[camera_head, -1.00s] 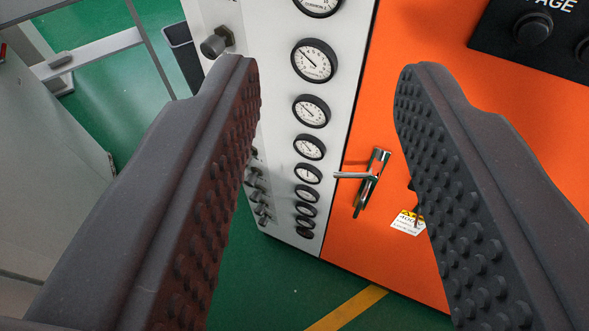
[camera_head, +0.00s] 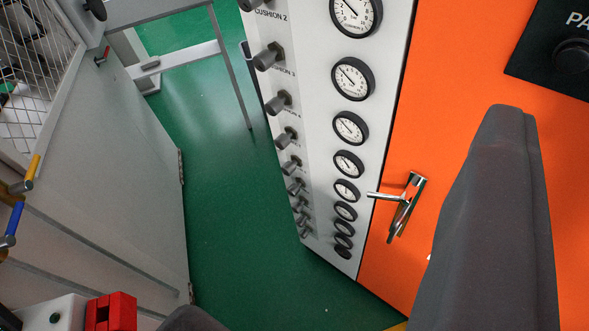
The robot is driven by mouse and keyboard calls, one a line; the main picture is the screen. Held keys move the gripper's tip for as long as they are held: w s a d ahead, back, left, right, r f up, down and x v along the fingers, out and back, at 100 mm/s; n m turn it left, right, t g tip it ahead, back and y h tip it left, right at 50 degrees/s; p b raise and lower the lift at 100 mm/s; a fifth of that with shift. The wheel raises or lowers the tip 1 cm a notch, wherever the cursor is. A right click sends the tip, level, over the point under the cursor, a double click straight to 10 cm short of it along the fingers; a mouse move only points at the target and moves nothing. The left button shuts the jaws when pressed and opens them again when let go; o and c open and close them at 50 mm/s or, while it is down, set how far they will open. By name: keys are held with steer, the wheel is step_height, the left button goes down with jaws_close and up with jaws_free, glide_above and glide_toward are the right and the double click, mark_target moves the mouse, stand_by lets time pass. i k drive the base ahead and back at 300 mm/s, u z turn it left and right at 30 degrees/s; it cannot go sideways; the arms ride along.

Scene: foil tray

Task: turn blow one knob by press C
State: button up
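A white panel (camera_head: 310,100) carries a column of dark knobs. The knob under the "CUSHION 2" label (camera_head: 268,57) is near the top, with another knob (camera_head: 278,102) below it and several smaller ones further down. Round gauges (camera_head: 352,79) run down beside the knobs. I cannot make out a "blow one" label. My gripper (camera_head: 348,212) is open and empty. Its right finger stands large in front of the orange cabinet; only the left finger's dark tip shows at the bottom. Neither finger visibly touches a knob.
An orange cabinet (camera_head: 455,110) with a metal handle (camera_head: 405,207) stands to the right, a black panel (camera_head: 560,45) at its top. Grey machine housing (camera_head: 120,150) and a red block (camera_head: 111,312) are on the left. Green floor (camera_head: 230,230) lies open between.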

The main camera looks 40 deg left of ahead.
mark_target(289, 168)
steer(key=z, duration=0.15)
steer(key=i, duration=0.55)
steer(key=u, duration=1.15)
